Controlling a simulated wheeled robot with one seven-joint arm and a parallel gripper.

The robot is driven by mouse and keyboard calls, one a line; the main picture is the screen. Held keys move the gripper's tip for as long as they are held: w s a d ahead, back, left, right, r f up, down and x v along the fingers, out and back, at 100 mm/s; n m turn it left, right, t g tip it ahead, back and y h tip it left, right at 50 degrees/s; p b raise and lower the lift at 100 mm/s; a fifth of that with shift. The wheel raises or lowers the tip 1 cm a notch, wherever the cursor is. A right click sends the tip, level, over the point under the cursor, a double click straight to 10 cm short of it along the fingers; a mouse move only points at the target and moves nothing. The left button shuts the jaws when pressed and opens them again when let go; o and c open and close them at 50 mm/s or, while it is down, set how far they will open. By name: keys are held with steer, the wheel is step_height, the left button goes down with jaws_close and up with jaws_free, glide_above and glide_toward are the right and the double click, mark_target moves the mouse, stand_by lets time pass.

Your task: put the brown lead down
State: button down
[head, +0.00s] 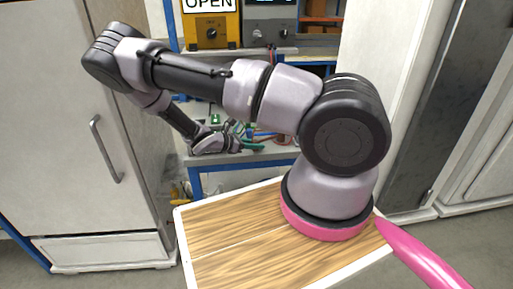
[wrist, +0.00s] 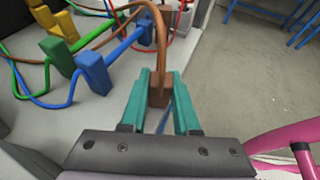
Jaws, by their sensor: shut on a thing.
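The brown lead (wrist: 157,18) arches up and over in the wrist view and ends in a brown plug (wrist: 158,88). My gripper (wrist: 160,82) has its teal fingers shut on this plug, near the front edge of the grey bench top (wrist: 110,107). I cannot tell whether the plug touches anything below. In the head view my gripper (head: 247,146) is small, above the bench (head: 275,152), and the brown lead cannot be made out clearly there.
A green plug (wrist: 58,57), blue plugs (wrist: 95,73) and a yellow plug (wrist: 57,24) with their leads crowd the bench left of my gripper. Bare floor (wrist: 245,70) lies to the right. A yellow box with an OPEN sign (head: 211,25) stands behind, a pale cabinet (head: 60,120) at left.

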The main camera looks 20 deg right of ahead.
steer(key=shift+f, duration=0.65)
steer(key=shift+a+f, duration=0.1)
steer(key=c, duration=0.7)
jaws_free()
steer(key=shift+o, duration=0.2)
